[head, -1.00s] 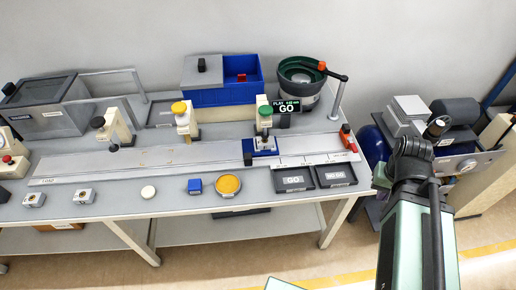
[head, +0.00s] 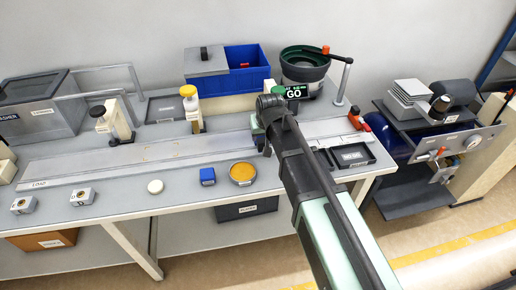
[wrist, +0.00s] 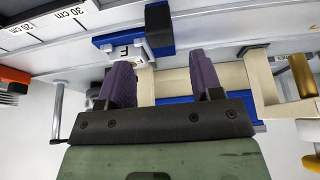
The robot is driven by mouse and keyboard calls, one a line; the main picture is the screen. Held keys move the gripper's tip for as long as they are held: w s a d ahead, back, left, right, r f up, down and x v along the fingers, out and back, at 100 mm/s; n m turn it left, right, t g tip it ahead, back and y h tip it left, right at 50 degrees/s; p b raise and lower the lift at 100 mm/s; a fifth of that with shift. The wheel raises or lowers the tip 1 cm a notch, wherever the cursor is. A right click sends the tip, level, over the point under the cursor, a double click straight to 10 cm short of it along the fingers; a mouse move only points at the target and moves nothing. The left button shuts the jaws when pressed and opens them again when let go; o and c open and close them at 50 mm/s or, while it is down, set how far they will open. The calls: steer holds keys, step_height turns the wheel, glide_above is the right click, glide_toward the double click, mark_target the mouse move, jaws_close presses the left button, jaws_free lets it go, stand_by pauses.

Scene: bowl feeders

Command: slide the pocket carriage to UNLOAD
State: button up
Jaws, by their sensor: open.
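The pocket carriage (wrist: 118,40) shows in the wrist view as a blue block with a white plate marked F and a dark upright block (wrist: 159,28) at its right side. It sits on the grey rail (wrist: 60,40). My gripper (wrist: 163,75) is open and empty, its two purple fingers apart. The fingertips lie just below the carriage and dark block in the picture; whether they touch cannot be told. In the head view my arm hides the carriage and the fingertips. The rail (head: 100,160) runs left to right there, with LOAD at its left end.
A station with a yellow cap (head: 189,92) stands behind the rail. The GO display (head: 294,93) and green bowl feeder (head: 304,65) are at the back right. A red piece (head: 357,118) is at the rail's right end.

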mark_target(262, 141)
steer(key=b+x, duration=0.5)
steer(key=x, duration=0.3)
steer(key=shift+s+b, duration=0.1)
steer(key=shift+b, duration=0.25)
steer(key=shift+r, duration=0.1)
jaws_close()
